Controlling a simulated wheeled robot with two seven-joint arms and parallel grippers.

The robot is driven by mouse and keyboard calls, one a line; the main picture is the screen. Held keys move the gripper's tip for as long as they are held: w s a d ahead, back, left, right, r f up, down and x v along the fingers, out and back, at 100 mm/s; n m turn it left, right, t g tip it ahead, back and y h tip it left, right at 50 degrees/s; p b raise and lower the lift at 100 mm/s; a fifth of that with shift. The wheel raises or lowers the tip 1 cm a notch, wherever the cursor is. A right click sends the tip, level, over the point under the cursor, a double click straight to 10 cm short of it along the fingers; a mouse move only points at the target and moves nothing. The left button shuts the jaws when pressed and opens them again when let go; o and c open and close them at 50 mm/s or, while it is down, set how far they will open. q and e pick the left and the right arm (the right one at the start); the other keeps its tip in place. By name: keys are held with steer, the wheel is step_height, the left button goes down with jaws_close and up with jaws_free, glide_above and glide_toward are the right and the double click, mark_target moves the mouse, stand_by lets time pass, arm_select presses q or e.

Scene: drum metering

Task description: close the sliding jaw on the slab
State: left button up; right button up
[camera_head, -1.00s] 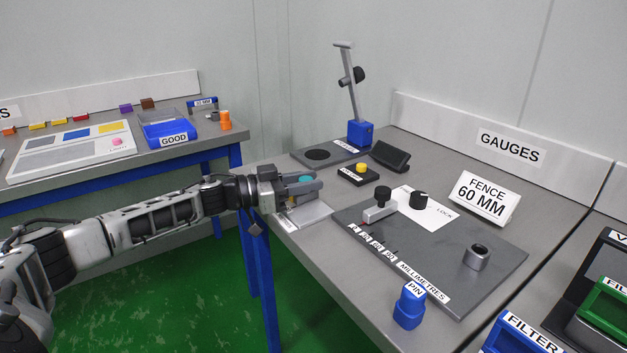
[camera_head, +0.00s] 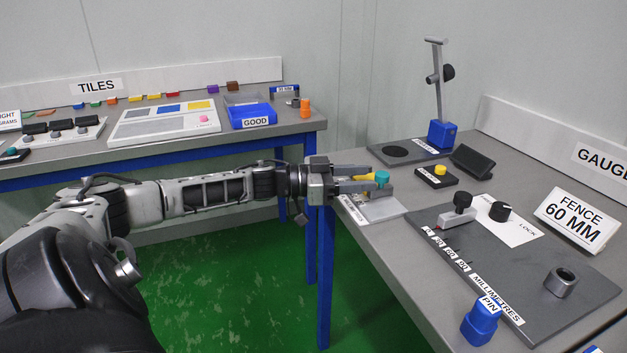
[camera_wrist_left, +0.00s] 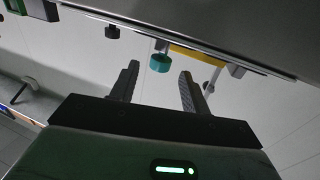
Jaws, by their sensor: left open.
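The gauge with the sliding jaw stands on a pale plate (camera_head: 385,209) at the near left corner of the right bench. Its teal knob (camera_head: 382,177) also shows in the left wrist view (camera_wrist_left: 160,63). A yellow slab (camera_head: 365,177) lies beside the knob; in the left wrist view the slab (camera_wrist_left: 197,53) runs right from near the knob to a grey block (camera_wrist_left: 237,71). I cannot tell whether the jaw touches the slab. My left gripper (camera_head: 366,180) is open and empty, its fingers pointing at the knob, which is just beyond the fingertips. My right gripper is out of view.
Behind the gauge are a dark block with a yellow button (camera_head: 437,174) and a stand on a blue base (camera_head: 442,134). A dark millimetre plate (camera_head: 500,262) lies to the right, with a blue pin (camera_head: 481,322) in front.

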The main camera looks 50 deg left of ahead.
arm_select(q)
steer(key=p+v, duration=0.3)
steer(key=v, duration=0.8)
steer(key=shift+p, duration=0.4)
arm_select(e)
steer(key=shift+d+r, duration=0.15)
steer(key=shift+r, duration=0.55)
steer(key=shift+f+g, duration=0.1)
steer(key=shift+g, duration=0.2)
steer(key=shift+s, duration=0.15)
